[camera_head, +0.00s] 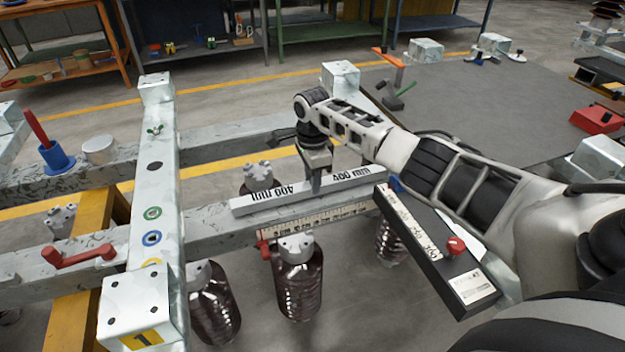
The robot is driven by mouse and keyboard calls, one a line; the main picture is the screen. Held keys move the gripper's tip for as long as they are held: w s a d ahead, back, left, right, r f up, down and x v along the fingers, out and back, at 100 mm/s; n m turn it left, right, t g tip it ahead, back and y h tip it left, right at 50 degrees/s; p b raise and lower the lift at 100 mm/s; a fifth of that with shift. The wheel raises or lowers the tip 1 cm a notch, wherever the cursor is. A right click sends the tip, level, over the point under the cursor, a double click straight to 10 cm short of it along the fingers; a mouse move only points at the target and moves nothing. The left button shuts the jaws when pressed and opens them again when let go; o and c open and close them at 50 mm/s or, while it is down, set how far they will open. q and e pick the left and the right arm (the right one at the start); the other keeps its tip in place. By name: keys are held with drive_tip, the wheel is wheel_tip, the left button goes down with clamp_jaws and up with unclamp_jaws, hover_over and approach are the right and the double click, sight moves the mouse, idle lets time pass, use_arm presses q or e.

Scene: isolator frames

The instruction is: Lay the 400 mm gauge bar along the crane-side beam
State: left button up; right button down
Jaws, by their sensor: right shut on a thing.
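The gauge bar (262,203) is a long pale bar marked "400 mm" at both ends. My right gripper (317,180) is shut on its middle from above. The bar lies lengthwise along the near grey beam (207,228), behind the ruler strip (330,214) on that beam. I cannot tell whether the bar touches the beam or hangs just above it. A second grey beam (215,143) runs farther back. Which beam is the crane-side one is not marked in view. My left gripper is not in view.
A pale cross beam (153,190) with coloured rings crosses at left. A red handle (78,257) and a blue cup (57,158) are left of it. A black box with a red knob (456,246) is at right.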

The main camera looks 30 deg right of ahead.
drive_tip(key=shift+f, duration=0.1)
drive_tip(key=c, duration=1.1)
unclamp_jaws()
drive_tip(key=shift+f, duration=0.1)
